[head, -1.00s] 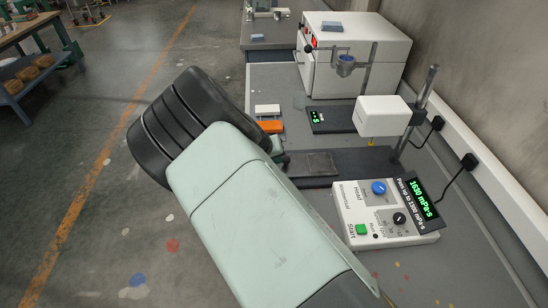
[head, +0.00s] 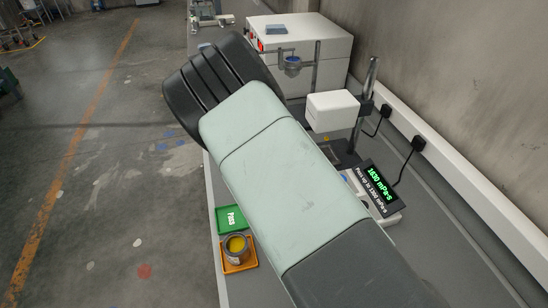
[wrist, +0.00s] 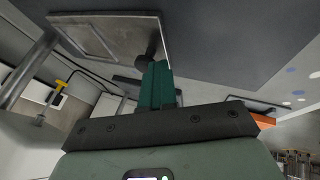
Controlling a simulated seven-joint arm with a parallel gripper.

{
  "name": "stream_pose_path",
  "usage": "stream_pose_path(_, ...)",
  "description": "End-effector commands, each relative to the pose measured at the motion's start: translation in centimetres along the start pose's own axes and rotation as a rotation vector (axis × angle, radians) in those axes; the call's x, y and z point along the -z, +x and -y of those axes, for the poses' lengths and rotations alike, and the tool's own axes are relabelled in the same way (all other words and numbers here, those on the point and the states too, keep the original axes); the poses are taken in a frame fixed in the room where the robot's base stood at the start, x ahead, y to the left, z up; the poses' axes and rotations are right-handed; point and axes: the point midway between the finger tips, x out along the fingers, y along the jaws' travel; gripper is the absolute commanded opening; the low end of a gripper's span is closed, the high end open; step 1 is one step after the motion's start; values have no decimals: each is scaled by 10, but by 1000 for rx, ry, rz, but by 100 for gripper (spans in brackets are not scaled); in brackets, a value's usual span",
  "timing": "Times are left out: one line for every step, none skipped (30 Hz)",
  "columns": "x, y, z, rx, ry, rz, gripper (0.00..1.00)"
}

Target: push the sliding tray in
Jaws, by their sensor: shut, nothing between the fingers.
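The sliding tray (wrist: 105,38) shows at the top of the wrist view as a flat grey plate with a raised rectangle. A dark round knob (wrist: 152,44) is at its edge. My gripper (wrist: 158,66) is shut, its green fingers together and empty. The fingertips are right by the knob; I cannot tell whether they touch it. In the head view my arm hides my gripper and most of the tray. The white instrument head (head: 333,110) stands above that spot on its post.
The display (head: 376,186) reads 1630 mPa·s. A green "Pass" tray (head: 231,226) and an orange tray (head: 250,265) with a can of yellow paint (head: 236,245) lie near the bench's left edge. A white cabinet (head: 325,48) stands behind. Black plugs (head: 418,143) line the wall rail.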

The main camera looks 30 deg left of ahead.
Motion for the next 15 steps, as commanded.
stream_pose_path(-1, 2, -5, -5, 2, 0, 0)
stream_pose_path(-1, 2, -6, -5, 1, 0, 0)
stream_pose_path(-1, 3, -6, -6, 1, 0, 0)
stream_pose_path(-1, 3, -6, -6, 1, 0, 0)
stream_pose_path(-1, 3, -7, -7, 1, 0, 0)
stream_pose_path(-1, 3, -7, -8, 2, 0, 0)
stream_pose_path(-1, 3, -8, -8, 2, 0, 0)
stream_pose_path(-1, 3, -8, -9, 2, 0, 0)
stream_pose_path(-1, 3, -8, -9, 2, 0, 0)
stream_pose_path(-1, 4, -9, -10, 3, 0, 0)
stream_pose_path(-1, 4, -9, -10, 3, 1, 0)
stream_pose_path(-1, 4, -9, -11, 3, 1, 0)
stream_pose_path(-1, 3, -9, -11, 3, 0, 0)
stream_pose_path(-1, 2, -8, -11, 2, 0, 0)
stream_pose_path(-1, 1, -5, -11, 2, 0, 0)
